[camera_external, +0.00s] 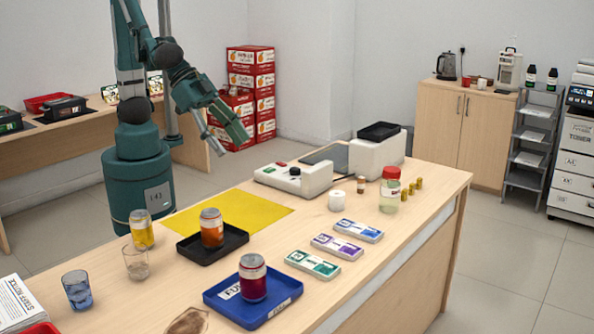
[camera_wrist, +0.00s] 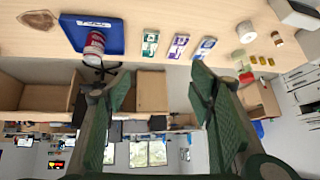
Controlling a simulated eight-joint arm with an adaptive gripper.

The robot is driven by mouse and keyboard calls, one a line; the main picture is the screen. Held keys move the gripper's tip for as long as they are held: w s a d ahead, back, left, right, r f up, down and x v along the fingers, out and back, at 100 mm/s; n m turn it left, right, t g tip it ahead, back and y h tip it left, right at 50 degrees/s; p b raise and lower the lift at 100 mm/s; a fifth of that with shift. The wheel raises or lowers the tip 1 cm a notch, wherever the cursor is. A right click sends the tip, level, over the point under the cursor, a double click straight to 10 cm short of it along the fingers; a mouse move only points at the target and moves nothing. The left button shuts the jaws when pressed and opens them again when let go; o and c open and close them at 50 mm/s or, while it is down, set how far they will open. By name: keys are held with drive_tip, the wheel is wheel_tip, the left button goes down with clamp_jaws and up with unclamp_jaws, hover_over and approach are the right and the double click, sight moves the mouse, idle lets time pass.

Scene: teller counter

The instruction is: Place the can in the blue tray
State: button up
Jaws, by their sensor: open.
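The blue tray (camera_external: 272,312) lies near the front edge of the counter, and a dark red can (camera_external: 253,280) stands in it. In the wrist view the blue tray (camera_wrist: 112,38) and red can (camera_wrist: 94,46) show at the upper left. An orange can (camera_external: 211,229) stands in a black tray (camera_external: 236,243). A yellow can (camera_external: 141,229) stands on the counter to the left, beside the black tray. My gripper (camera_external: 230,143) is raised above the far side of the counter, well away from the cans. Its fingers (camera_wrist: 160,82) are apart with nothing between them.
A clear glass (camera_external: 136,264) and a blue glass (camera_external: 78,290) stand at left. A yellow mat (camera_external: 232,209) lies behind the black tray. Colored note bundles (camera_external: 338,246), a red-lidded jar (camera_external: 390,193) and a counting machine (camera_external: 294,178) occupy the right side.

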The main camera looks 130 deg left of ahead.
drive_tip(key=s+a+r+m+h, duration=0.1)
drive_tip(key=s+a, duration=0.3)
drive_tip(key=s, duration=0.8)
drive_tip(key=s+a+r+h, duration=0.1)
drive_tip(key=s+a, duration=0.4)
drive_tip(key=s, duration=0.7)
drive_tip(key=shift+s+a+m+g, duration=0.25)
drive_tip(key=shift+s+m+g, duration=0.05)
drive_tip(key=shift+s+m, duration=0.1)
wheel_tip(320, 180, down, 8)
drive_tip(key=b, duration=0.8)
drive_tip(key=shift+f, duration=0.2)
